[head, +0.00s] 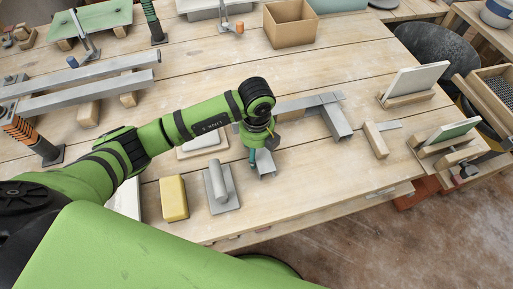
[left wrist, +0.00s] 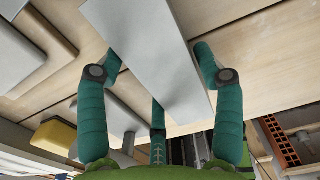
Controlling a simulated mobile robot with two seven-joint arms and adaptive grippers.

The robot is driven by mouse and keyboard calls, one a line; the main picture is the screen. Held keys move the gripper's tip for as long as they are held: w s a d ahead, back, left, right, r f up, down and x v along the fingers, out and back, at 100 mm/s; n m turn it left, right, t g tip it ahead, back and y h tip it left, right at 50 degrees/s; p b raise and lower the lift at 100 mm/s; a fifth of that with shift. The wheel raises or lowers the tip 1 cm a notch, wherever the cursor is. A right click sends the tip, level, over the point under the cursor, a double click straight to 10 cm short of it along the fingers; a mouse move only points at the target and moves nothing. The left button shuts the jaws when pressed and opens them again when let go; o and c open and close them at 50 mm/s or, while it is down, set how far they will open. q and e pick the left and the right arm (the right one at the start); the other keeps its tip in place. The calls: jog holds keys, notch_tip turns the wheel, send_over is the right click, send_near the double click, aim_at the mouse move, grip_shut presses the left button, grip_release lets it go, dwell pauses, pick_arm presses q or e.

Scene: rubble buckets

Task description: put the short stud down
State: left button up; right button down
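The short stud is a grey sheet-metal channel. The gripper and wrist hide the rest. I cannot tell whether the stud touches the tabletop. My right gripper is not in view.
A grey metal channel (head: 337,122) and a flat metal piece lie right of the gripper, near a wooden block (head: 376,140). A trowel-like float (head: 221,187) and yellow sponge (head: 173,199) lie left. A cardboard box (head: 291,24) stands behind. The table's front right is bare.

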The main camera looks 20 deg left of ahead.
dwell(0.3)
pick_arm(q)
jog(key=shift+r, duration=0.2)
jog(key=shift+w+r, duration=0.1)
jog(key=shift+r, duration=0.25)
notch_tip(320, 180, up, 11)
jog(key=b, duration=0.1)
jog(key=shift+r+b, duration=0.15)
jog(key=shift+b, duration=0.15)
